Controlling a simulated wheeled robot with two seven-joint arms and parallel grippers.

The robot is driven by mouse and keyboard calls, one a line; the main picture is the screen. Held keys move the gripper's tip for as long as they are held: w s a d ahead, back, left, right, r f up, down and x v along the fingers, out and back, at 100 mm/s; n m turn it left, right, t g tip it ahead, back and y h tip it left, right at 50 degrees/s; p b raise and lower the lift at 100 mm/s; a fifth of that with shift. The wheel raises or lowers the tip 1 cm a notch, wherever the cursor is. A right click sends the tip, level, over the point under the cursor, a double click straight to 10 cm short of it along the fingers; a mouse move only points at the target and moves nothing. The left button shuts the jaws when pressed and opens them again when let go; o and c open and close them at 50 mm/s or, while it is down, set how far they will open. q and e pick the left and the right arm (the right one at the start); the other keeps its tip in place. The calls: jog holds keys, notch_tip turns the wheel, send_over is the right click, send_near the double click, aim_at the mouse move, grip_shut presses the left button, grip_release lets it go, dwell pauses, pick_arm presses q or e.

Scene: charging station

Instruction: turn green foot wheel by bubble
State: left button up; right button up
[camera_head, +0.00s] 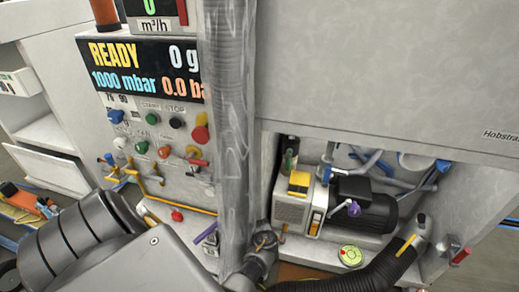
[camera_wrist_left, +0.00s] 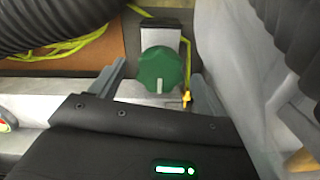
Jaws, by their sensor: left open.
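The green foot wheel (camera_wrist_left: 160,68) has a white mark on its near edge and sits on a grey block in the left wrist view. My left gripper (camera_wrist_left: 157,82) is open, with one finger on each side of the wheel. The fingers look apart from it, with gaps showing. I cannot make out the wheel in the head view, where my arm and a clear hose cover the area. A round green bubble level (camera_head: 350,256) with a red rim lies on the base in the head view. A sliver of it shows at the left edge of the wrist view (camera_wrist_left: 5,122). My right gripper is out of view.
A clear ribbed hose (camera_head: 229,120) runs down the middle of the head view. A black corrugated hose (camera_head: 360,281) crosses the bottom, near a motor pump (camera_head: 375,210). A panel with a READY display (camera_head: 140,68) and coloured knobs stands behind. A yellow cord (camera_wrist_left: 60,47) lies beside the wheel.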

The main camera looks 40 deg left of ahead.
pick_arm(q)
jog(key=shift+f, duration=0.7)
jog(key=c, duration=0.9)
jog(key=shift+c, duration=0.2)
jog(key=n+p, duration=0.1)
jog(key=n, duration=0.2)
jog(key=shift+r, duration=0.1)
jog(key=shift+d+n+p, duration=0.1)
jog(key=shift+n+p, duration=0.6)
jog(key=shift+n, duration=1.6)
